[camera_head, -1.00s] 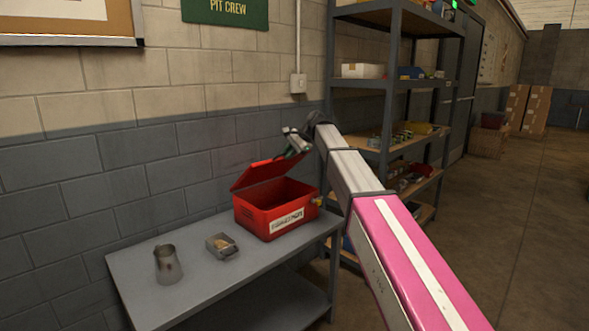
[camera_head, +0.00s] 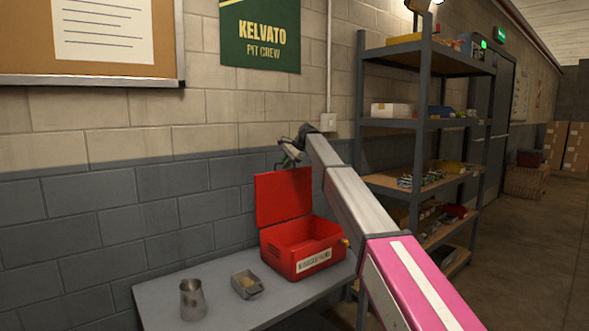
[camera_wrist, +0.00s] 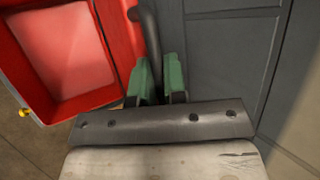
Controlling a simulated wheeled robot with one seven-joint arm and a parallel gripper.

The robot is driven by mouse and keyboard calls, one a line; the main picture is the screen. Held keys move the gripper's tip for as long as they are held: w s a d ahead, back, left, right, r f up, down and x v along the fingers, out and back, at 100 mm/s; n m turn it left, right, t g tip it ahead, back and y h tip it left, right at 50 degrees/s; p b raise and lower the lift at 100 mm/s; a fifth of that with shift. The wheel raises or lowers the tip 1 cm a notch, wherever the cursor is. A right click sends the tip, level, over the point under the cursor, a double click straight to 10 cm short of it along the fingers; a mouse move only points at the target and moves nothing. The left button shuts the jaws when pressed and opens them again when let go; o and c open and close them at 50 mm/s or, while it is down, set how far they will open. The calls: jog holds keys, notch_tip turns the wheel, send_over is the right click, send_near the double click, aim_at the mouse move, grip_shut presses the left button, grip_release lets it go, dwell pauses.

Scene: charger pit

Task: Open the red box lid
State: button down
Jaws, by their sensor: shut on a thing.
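The red box (camera_head: 300,247) stands on the grey bench, with a white label on its front and its inside showing. Its red lid (camera_head: 283,196) stands up nearly vertical at the back, near the wall. My gripper (camera_head: 290,153) is at the lid's top edge. In the wrist view, the green fingers of my gripper (camera_wrist: 160,82) are close together at the edge of the red lid (camera_wrist: 113,35). The exact contact is partly hidden. The box's open inside (camera_wrist: 62,45) shows at the upper left there.
A metal jug (camera_head: 193,299) and a small grey tray (camera_head: 247,284) stand on the grey bench (camera_head: 160,296), left of the box. A shelf rack (camera_head: 423,125) with several items stands to the right. The block wall (camera_head: 130,215) is close behind the box.

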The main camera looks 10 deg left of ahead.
jog(key=shift+g+h, duration=0.4)
jog(key=shift+h, duration=0.2)
jog(key=shift+w+a+f, duration=0.25)
jog(key=shift+w+a, duration=0.6)
jog(key=shift+a, duration=0.3)
jog(key=shift+w+a+f, duration=0.2)
jog(key=shift+w+a, duration=0.65)
jog(key=shift+a, duration=0.25)
jog(key=c, duration=1.2)
grip_release()
jog(key=shift+s+f, duration=0.1)
jog(key=shift+d, duration=0.1)
jog(key=v, duration=1.1)
